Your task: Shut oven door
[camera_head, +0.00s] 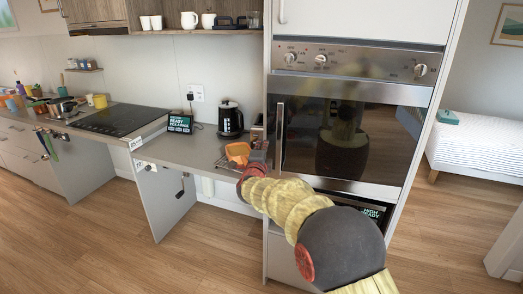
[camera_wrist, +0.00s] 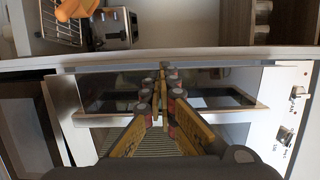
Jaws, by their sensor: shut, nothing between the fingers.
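The built-in oven door (camera_head: 345,135) has dark glass, steel strips and a vertical handle (camera_head: 281,138) near its left edge. It stands shut or nearly shut; I cannot tell whether a small gap is left. In the wrist view the dark glass (camera_wrist: 100,85) lies sideways behind my fingers. My gripper (camera_head: 258,148) is at the left edge of the oven, beside the handle. In the wrist view the fingertips of my gripper (camera_wrist: 163,70) are together and empty, close to the door's edge. I cannot tell whether they touch it.
Oven knobs (camera_head: 321,59) sit above the door. Left of the oven, the counter holds an orange item (camera_head: 238,152) on a wire rack, a toaster (camera_wrist: 115,28), a black kettle (camera_head: 230,119) and a cooktop (camera_head: 118,119). The wooden floor (camera_head: 215,250) in front is clear.

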